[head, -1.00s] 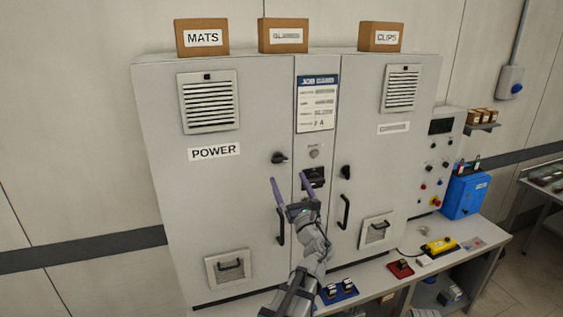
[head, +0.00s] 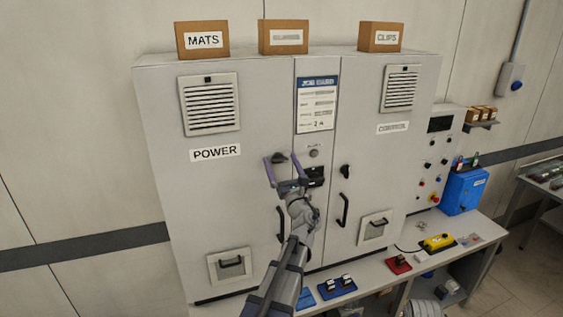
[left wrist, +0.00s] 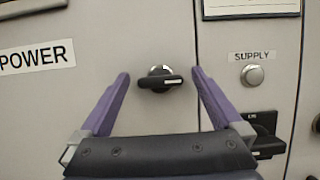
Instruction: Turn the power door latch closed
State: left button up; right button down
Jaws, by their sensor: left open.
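The power door (head: 215,200) is the left cabinet door, marked by a POWER label (head: 215,152). Its black latch knob (head: 279,157) sits near the door's right edge. In the left wrist view the latch (left wrist: 160,80) has its handle lying nearly level, with a white mark toward the right end. My left gripper (head: 281,157) is open, its purple fingers pointing at the door. In the left wrist view its fingertips (left wrist: 159,73) stand to the left and right of the latch, with gaps on both sides. The right gripper is not in view.
A SUPPLY button (left wrist: 252,75) and a black switch (left wrist: 262,135) are right of the latch. The door's black pull handle (head: 281,225) hangs below it. The right door has its own knob (head: 345,171). Boxes (head: 283,37) stand on top of the cabinet.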

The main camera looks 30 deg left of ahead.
pick_arm(q)
jog(key=shift+c, duration=0.4)
jog(key=c, duration=1.3)
